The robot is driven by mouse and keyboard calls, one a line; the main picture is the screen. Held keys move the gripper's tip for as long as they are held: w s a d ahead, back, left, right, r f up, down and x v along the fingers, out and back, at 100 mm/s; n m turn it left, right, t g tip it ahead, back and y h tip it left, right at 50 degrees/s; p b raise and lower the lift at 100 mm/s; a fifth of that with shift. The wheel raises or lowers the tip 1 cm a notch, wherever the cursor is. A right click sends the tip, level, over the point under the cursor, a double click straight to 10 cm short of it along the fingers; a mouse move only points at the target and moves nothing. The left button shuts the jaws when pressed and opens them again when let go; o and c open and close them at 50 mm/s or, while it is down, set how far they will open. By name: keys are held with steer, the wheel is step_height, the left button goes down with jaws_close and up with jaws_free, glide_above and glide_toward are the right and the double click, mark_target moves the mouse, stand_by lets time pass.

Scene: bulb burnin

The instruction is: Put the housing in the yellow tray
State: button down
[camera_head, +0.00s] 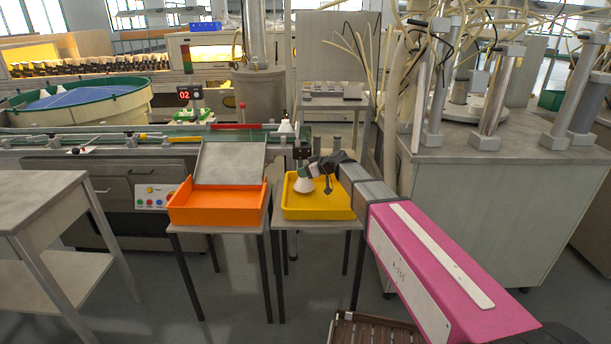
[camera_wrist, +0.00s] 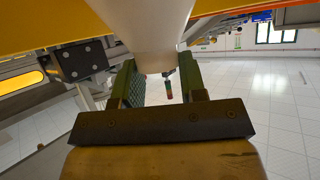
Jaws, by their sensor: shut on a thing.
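The housing is a pale, cone-shaped piece (camera_head: 304,185), and my gripper (camera_head: 308,171) is shut on its narrow upper end. The head view shows it upright, wide end down, over or inside the left part of the yellow tray (camera_head: 318,213); I cannot tell whether it touches the floor. In the wrist view the housing (camera_wrist: 150,28) sits between the two green-padded fingers of my gripper (camera_wrist: 161,85). A yellow surface (camera_wrist: 35,20) lies behind it there, likely the tray. My gripper hides part of the tray's back.
An orange tray (camera_head: 216,216) with a grey panel (camera_head: 229,163) tilted up behind it stands just left of the yellow tray. A conveyor (camera_head: 150,138) runs behind, with another pale cone (camera_head: 285,127) on it. A grey workbench (camera_head: 480,200) stands at the right, a table (camera_head: 40,195) at the left.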

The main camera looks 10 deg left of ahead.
steer(key=shift+f, duration=0.75)
steer(key=c, duration=0.7)
jaws_free()
steer(key=shift+f, duration=0.1)
steer(key=v, duration=1.2)
